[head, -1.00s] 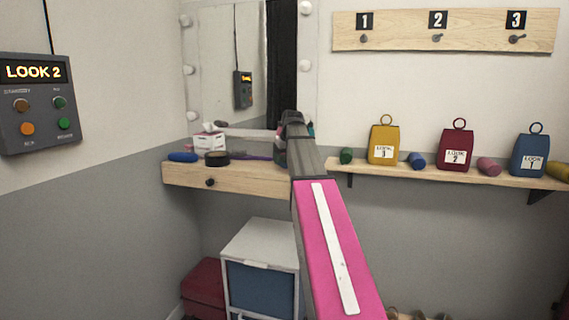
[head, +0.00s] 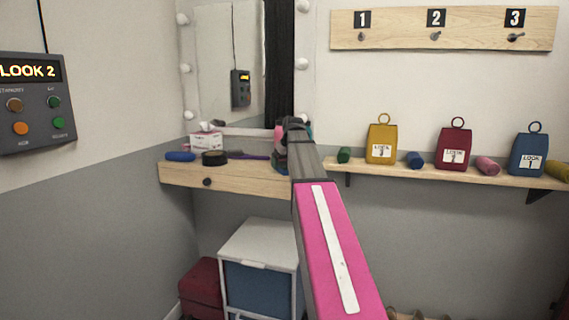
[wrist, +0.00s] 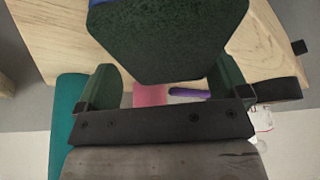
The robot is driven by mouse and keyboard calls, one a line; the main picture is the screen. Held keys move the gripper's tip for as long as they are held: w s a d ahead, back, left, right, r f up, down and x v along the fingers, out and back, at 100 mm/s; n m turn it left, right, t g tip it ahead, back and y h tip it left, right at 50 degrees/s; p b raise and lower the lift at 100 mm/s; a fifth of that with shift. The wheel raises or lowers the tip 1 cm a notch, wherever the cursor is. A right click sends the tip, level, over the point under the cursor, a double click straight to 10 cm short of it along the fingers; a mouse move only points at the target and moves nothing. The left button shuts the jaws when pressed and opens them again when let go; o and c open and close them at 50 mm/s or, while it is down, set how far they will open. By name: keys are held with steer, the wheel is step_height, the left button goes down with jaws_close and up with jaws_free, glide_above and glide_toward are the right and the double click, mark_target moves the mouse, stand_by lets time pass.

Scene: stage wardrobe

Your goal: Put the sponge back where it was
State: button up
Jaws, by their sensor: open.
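No thing in view is plainly the sponge. A rounded blue piece (head: 180,156) lies at the left end of the wooden dressing ledge (head: 230,177). A small pink piece (head: 279,133) shows just left of my gripper (head: 294,123) in the head view, where my arm hides much around it. In the wrist view my gripper (wrist: 163,72) is open, its two dark fingers apart. A pink patch (wrist: 150,95) and a purple strip (wrist: 190,93) show between the fingers. I cannot tell whether anything touches the fingers.
A black round pot (head: 215,158) and a tissue box (head: 206,141) stand on the ledge. The shelf (head: 440,171) at right holds yellow, red and blue tagged bags and several coloured rolls. A white-framed drawer unit (head: 260,265) stands below. A teal object (wrist: 67,120) is beside my gripper.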

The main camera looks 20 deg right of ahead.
steer(key=shift+w+r, duration=0.1)
steer(key=shift+r, duration=0.35)
steer(key=v, duration=1.1)
steer(key=shift+s+a+r, duration=0.2)
steer(key=shift+s+a, duration=0.1)
steer(key=shift+s, duration=0.05)
